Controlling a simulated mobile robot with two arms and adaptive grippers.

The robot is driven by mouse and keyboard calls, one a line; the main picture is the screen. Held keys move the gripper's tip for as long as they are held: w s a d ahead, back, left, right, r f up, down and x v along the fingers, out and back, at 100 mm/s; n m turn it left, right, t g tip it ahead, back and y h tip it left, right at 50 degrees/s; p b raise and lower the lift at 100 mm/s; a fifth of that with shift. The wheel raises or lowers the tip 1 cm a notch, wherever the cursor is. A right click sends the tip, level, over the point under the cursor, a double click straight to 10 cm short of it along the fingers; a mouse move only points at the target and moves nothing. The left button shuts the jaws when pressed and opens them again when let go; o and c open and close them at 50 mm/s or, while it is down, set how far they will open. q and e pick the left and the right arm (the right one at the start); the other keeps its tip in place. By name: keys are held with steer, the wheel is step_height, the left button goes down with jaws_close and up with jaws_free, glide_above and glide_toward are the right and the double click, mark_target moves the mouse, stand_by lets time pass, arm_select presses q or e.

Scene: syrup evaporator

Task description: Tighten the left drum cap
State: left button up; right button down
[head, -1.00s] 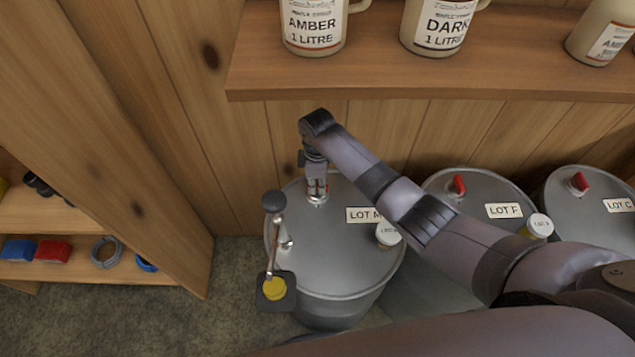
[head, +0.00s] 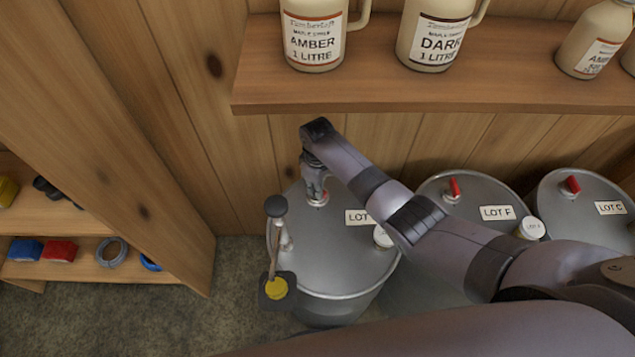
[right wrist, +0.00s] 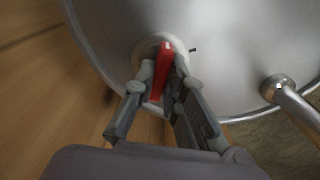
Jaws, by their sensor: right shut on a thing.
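The left drum (head: 335,258) is a grey steel barrel with a label starting "LOT" (head: 358,217), partly covered by my right arm. Its red cap handle (right wrist: 161,66) stands on a pale round base on the drum top in the right wrist view. My right gripper (right wrist: 163,75) points down at the cap with its fingers on both sides of the red handle, shut on it. In the head view my right gripper (head: 317,192) is over the back of the drum top and hides most of the cap. My left gripper is not in view.
A lever pump (head: 277,235) with a yellow-topped dark piece (head: 276,288) stands at the drum's left edge. Drums marked LOT F (head: 480,230) and LOT C (head: 590,225) stand to the right. A shelf (head: 400,95) with jugs (head: 314,35) overhangs behind. A side shelf (head: 60,218) is at left.

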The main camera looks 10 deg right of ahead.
steer(key=m+p, duration=0.2)
steer(key=m, duration=0.3)
steer(key=shift+r+m, duration=0.1)
steer(key=shift+m, duration=0.2)
steer(key=m+p, duration=0.1)
steer(key=m, duration=0.4)
steer(key=shift+m+p, duration=0.3)
steer(key=shift+m, duration=0.3)
steer(key=c, duration=1.6)
jaws_free()
steer(key=shift+c, duration=0.2)
step_height(320, 180, up, 12)
